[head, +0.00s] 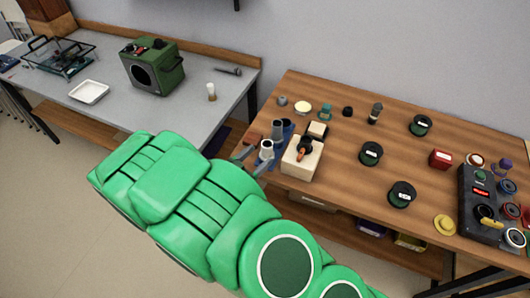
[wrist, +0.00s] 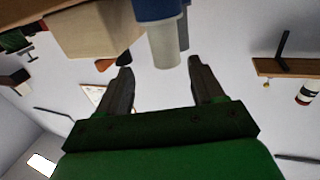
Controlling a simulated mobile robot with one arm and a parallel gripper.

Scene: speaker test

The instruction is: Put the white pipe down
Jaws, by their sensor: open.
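The white pipe (head: 266,152) stands at the left edge of the wooden table, beside blue pieces with grey tops (head: 277,130). My gripper (head: 256,160) is open at that edge, its fingers either side of the pipe in the head view. In the wrist view, a pale pipe end (wrist: 164,46) projects from a blue part (wrist: 157,9). It lies just past the tips of my open gripper (wrist: 160,72), with nothing between the fingers. Whether a finger touches the pipe, I cannot tell.
A cream box (head: 300,160) with an orange-and-black top stands close right of the pipe. Black spools (head: 371,153) and a dark control box (head: 481,203) are farther right. The grey table (head: 190,112) at left holds a green machine (head: 153,68) and a white tray (head: 88,92).

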